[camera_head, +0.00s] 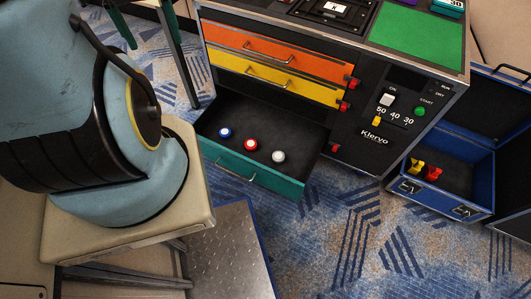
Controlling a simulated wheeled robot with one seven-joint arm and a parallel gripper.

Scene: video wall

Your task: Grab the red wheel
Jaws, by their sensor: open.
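A red wheel (251,145), a small round knob-like piece with a pale centre, sits in the open teal drawer (247,172) of the console. A blue wheel (225,132) is to its left and a white wheel (278,157) to its right. All three stand apart in a slanting row on the dark drawer floor. Nothing covers the red wheel. A light-blue and black part of my arm fills the left side of the view. I cannot make out my gripper in the view, and nothing touches the red wheel.
An orange drawer (275,52) and a yellow drawer (270,79) are above the open drawer. A black console panel (370,140) with switches stands right of it. A blue case (473,180) holds red and yellow pieces. Patterned carpet (340,240) lies clear in front.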

